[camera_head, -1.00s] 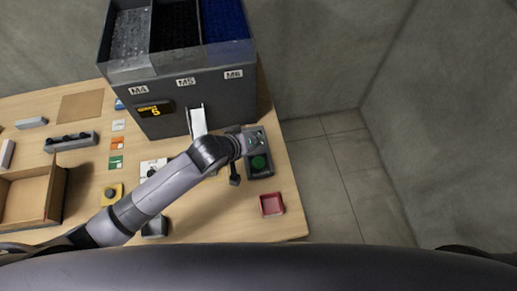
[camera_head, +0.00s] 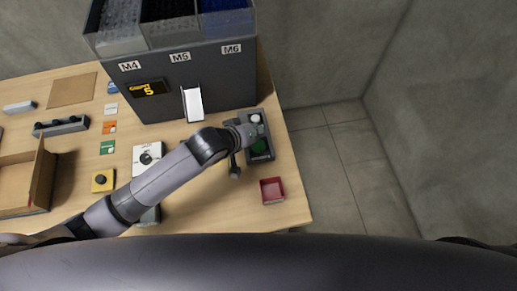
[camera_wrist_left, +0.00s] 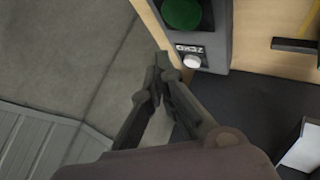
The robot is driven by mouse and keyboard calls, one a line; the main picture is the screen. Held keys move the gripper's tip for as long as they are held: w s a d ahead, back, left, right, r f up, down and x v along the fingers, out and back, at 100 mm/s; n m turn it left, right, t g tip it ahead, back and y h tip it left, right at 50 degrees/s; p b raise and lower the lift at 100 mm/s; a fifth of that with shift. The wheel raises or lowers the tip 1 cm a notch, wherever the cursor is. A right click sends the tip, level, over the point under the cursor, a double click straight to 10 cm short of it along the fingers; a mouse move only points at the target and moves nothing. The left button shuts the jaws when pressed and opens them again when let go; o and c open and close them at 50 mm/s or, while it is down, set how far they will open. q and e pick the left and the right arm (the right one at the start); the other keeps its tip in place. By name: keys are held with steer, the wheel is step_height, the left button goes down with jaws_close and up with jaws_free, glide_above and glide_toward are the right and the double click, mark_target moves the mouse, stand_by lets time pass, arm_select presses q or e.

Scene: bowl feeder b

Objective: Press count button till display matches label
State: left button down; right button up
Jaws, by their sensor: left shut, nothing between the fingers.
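The dark button box (camera_head: 269,155) stands at the table's right edge, with a white button (camera_head: 255,118) at its far end and a green button (camera_head: 259,146) nearer me. The yellow display (camera_head: 148,89) on the feeder front appears to read 5. My left gripper (camera_head: 251,133) is over the box between the two buttons in the head view. In the left wrist view its shut, empty fingertips (camera_wrist_left: 160,65) are beside the white button (camera_wrist_left: 192,62), apart from it; the green button (camera_wrist_left: 182,12) is beyond. Small lettering by the white button is hard to read. My right gripper is not in view.
The grey feeder (camera_head: 215,75) with M4, M5 and M6 labels stands behind, with a white chute (camera_head: 193,104). A red tray (camera_head: 271,190) lies at front right. A white dial unit (camera_head: 147,157), coloured cards and an open cardboard box (camera_head: 43,178) are left.

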mark_target(259, 146)
arm_select(q)
steer(key=shift+f+b, duration=0.35)
steer(key=shift+f, duration=1.1)
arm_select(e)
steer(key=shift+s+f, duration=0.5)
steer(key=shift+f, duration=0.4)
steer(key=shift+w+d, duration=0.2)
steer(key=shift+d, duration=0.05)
arm_select(q)
steer(key=shift+f, duration=0.15)
steer(key=shift+f, duration=0.25)
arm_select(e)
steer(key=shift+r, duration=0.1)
arm_select(q)
steer(key=shift+f, duration=0.1)
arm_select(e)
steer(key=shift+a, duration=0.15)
